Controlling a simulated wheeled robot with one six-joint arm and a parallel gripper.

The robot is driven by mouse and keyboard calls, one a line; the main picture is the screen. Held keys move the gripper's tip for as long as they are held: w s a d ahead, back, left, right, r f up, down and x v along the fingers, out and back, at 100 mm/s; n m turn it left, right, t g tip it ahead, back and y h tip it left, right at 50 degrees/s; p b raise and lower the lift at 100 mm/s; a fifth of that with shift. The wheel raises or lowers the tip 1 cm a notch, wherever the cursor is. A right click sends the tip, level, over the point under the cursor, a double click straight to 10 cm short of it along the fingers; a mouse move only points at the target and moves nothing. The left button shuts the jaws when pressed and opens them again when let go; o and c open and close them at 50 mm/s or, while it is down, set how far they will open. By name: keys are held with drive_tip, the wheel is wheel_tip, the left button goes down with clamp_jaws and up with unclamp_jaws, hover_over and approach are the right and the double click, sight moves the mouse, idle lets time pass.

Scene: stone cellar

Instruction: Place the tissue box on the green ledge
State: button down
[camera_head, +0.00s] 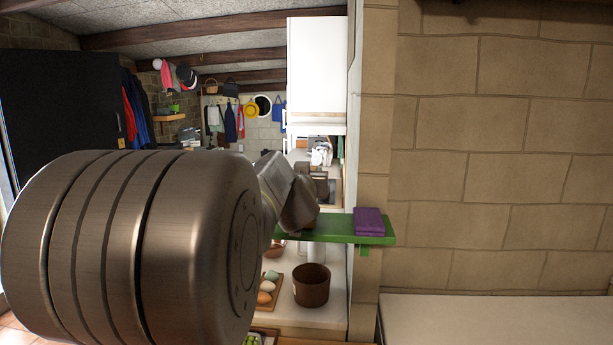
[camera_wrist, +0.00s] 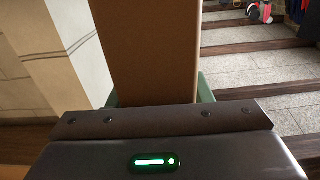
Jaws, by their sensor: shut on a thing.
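A plain brown box face, which I take to be the tissue box (camera_wrist: 157,50), fills the upper middle of the wrist view. My gripper (camera_wrist: 157,97) is shut on it, and it stands out beyond the gripper body. Dull green strips show on both sides of its base; I cannot tell whether they are fingers or ledge. In the head view the green ledge (camera_head: 325,231) juts out at the middle, its left end hidden behind my arm. My gripper and the held box are mostly hidden there, with a brown shape just above the ledge's left part.
A purple box-like thing (camera_head: 369,221) lies on the ledge's right end. Below are a brown pot (camera_head: 311,285) and a tray of egg-like things (camera_head: 266,288). A stone wall (camera_head: 500,150) stands at right, above a pale counter (camera_head: 500,318). A white cabinet (camera_head: 317,70) hangs above.

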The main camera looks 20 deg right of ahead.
drive_tip(key=c, duration=0.7)
unclamp_jaws()
drive_tip(key=shift+f, duration=0.15)
drive_tip(key=shift+r, duration=0.2)
drive_tip(key=shift+p+v, duration=1.25)
drive_tip(key=shift+v, duration=4.75)
